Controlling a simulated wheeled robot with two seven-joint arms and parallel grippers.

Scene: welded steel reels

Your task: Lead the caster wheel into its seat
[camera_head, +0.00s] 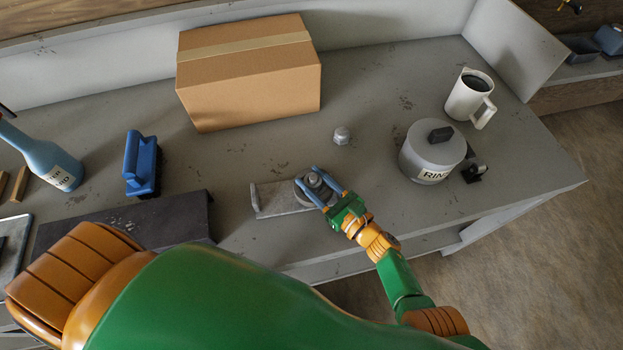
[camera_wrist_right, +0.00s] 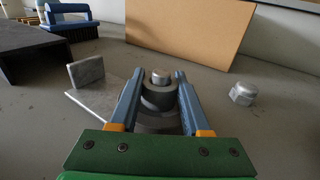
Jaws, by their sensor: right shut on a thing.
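The caster wheel (camera_head: 314,179) is a grey, round metal part with a bolt-like stud on top. It also shows between the fingers in the wrist view (camera_wrist_right: 159,99). My right gripper (camera_head: 316,182) is shut on it, with one blue finger on either side. A flat grey metal bracket (camera_head: 275,199) with a raised end plate lies on the bench. It reaches under or beside the wheel, and the wrist view shows its upright end plate (camera_wrist_right: 86,72) to the left. The wheel's underside is hidden, so I cannot tell whether it is seated. My left gripper is not in view.
A hex nut (camera_head: 341,135) lies behind the wheel. A cardboard box (camera_head: 250,80) stands at the back, a lidded grey pot (camera_head: 425,160) and a mug (camera_head: 463,97) at the right. A blue brush (camera_head: 140,165), a dark block (camera_head: 125,222) and a blue bottle (camera_head: 40,155) are left.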

